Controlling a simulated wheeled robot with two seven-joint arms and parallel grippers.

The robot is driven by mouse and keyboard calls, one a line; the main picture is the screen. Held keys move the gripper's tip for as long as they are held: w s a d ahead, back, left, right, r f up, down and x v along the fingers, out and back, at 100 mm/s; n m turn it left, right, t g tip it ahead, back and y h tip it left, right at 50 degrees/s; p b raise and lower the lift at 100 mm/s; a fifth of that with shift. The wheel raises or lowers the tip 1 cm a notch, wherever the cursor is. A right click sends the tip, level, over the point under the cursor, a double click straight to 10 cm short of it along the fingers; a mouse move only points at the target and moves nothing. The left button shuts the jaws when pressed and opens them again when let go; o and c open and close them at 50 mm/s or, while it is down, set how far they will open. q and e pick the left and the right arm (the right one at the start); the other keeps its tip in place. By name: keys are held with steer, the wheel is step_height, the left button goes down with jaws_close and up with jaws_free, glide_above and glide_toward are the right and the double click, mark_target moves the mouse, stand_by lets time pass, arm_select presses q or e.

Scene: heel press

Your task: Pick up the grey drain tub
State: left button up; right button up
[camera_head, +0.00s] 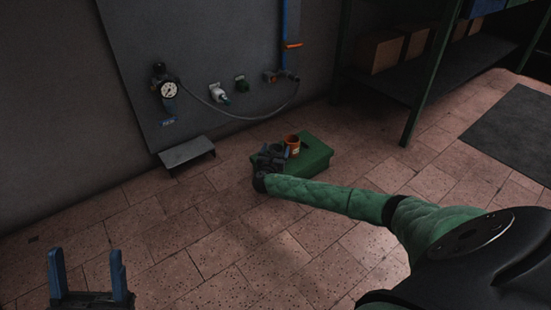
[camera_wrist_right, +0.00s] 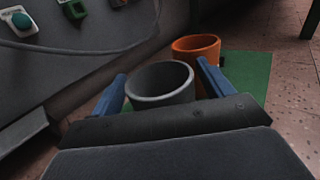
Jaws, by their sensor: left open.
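The grey drain tub (camera_wrist_right: 160,88) is a round, open-topped cup. It shows large in the right wrist view, between the two blue fingers of my right gripper (camera_wrist_right: 163,72). The fingers stand apart on either side of it, close to its wall; contact is not clear. The tub's lower part is hidden behind the gripper. My left gripper (camera_head: 88,272) is open and empty at the lower left, well away from the box.
A small grey step (camera_head: 187,152) is by the wall panel (camera_head: 200,50), which carries a gauge (camera_head: 169,89) and a hose. A green-posted shelf (camera_head: 425,80) stands right. The floor in front is clear.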

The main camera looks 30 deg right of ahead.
steer(key=c, duration=0.7)
steer(key=shift+r, duration=0.15)
